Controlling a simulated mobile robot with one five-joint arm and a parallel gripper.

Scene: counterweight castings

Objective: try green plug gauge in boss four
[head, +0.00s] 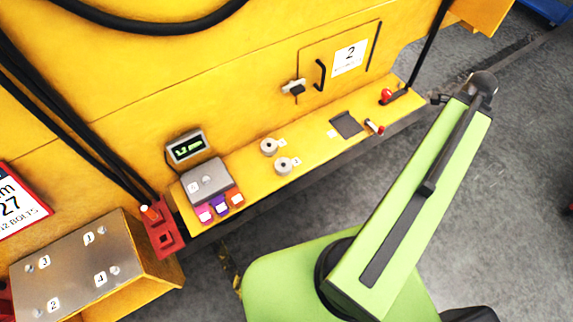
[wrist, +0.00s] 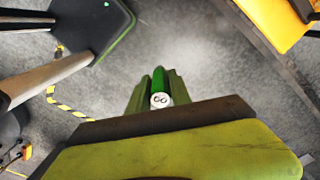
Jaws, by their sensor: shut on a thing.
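In the wrist view my gripper (wrist: 159,76) is shut on a green plug gauge (wrist: 158,82), whose pale end with a dark mark faces the camera. The gauge is held over grey floor, away from the castings. In the head view my light green arm reaches to the upper right, and the held gauge cannot be made out. The boss plate (head: 72,262), a metal-topped yellow casting, is at the lower left with labels 1 to 4. Boss four (head: 114,270) is near its right side, beside label 4. My gripper is far from it.
A red rack (head: 165,239) holding an orange-topped piece (head: 151,214) stands right of the plate. Black hoses hang above.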

